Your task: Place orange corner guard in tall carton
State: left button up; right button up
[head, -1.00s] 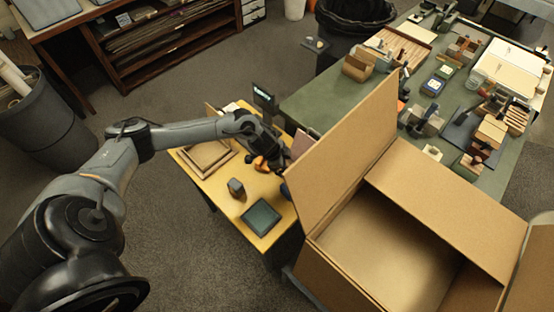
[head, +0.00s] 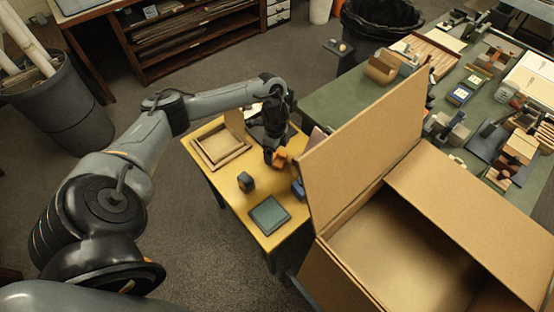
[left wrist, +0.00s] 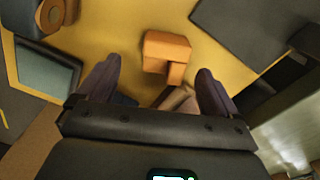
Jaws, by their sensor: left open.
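The orange corner guard (head: 279,158) lies on the small yellow table (head: 232,193). My left gripper (head: 270,154) is above the table close to the corner guard. Its two fingers (left wrist: 155,80) are apart with nothing held between them. The tall carton (head: 352,160) stands right of the table with flaps up and its inside partly visible and empty. My right gripper is in neither view.
A wooden tray (head: 203,156), a dark block (head: 245,182), a dark-screened tablet (head: 270,216) and a blue object (head: 298,188) share the table. The carton's raised flap stands between table and carton opening. A cluttered green bench (head: 340,105) is behind.

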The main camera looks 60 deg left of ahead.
aim_at(280, 158)
pick_arm(q)
jog(key=f, duration=0.1)
jog(key=f+b, duration=0.1)
jog(key=f, duration=0.2)
jog(key=shift+w+a+b, duration=0.2)
jog(key=shift+a+b, duration=0.05)
jog(key=shift+b, duration=0.05)
jog(key=shift+f, duration=0.6)
jog(key=c, duration=1.1)
jog(key=shift+r, duration=0.1)
jog(key=shift+c, duration=0.2)
